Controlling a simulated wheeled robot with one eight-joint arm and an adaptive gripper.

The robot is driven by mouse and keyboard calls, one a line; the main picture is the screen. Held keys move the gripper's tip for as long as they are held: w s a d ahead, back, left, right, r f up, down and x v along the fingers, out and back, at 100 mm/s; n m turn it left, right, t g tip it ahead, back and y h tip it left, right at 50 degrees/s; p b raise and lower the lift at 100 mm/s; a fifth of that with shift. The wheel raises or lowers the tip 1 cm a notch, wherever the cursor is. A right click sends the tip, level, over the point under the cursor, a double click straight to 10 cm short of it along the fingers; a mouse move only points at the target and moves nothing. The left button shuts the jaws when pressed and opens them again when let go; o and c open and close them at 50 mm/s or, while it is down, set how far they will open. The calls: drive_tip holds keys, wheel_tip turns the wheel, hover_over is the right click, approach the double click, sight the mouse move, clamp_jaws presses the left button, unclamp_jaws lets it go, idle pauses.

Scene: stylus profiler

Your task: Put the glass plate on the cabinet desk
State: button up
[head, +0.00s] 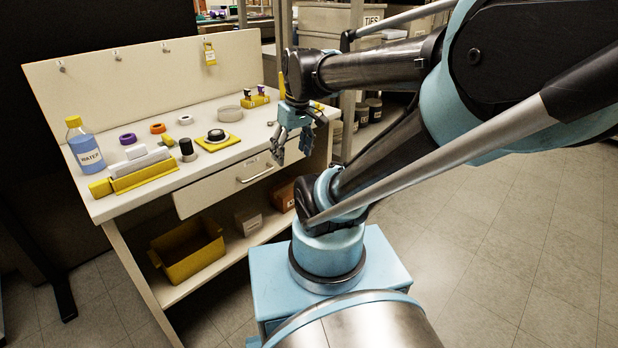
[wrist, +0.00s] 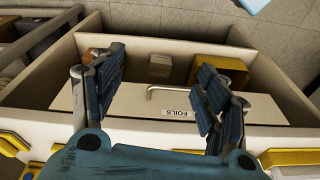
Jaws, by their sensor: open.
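The cabinet desk (head: 205,165) is a white workbench with a back panel, a front drawer (head: 215,190) and an open lower shelf. I cannot pick out a glass plate for certain; a clear round dish (head: 255,101) sits toward the back right of the desktop. My gripper (head: 291,148) hangs at the desk's front right edge, near the drawer. In the wrist view my gripper (wrist: 158,66) has its blue fingers spread apart with nothing between them. The drawer front (wrist: 130,110) with its FOILS label and metal handle (wrist: 176,90) shows beyond and below them.
A water bottle (head: 84,145), a yellow holder (head: 145,176) and a yellow pad with a dark round item (head: 218,141) occupy the desktop's left and middle. A yellow bin (head: 188,252) stands on the lower shelf. Open floor (head: 500,230) lies to the right.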

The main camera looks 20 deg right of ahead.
drive_tip(key=s+d+f+m+h, duration=0.1)
drive_tip(key=s+d+f+m, duration=0.2)
drive_tip(key=s+f+m, duration=0.1)
wheel_tip(320, 180, down, 2)
drive_tip(key=shift+s+d+f+m, duration=0.2)
drive_tip(key=shift+s+d+m, duration=0.15)
drive_tip(key=shift+s, duration=0.25)
drive_tip(key=shift+w+f, duration=0.2)
drive_tip(key=shift+w, duration=0.3)
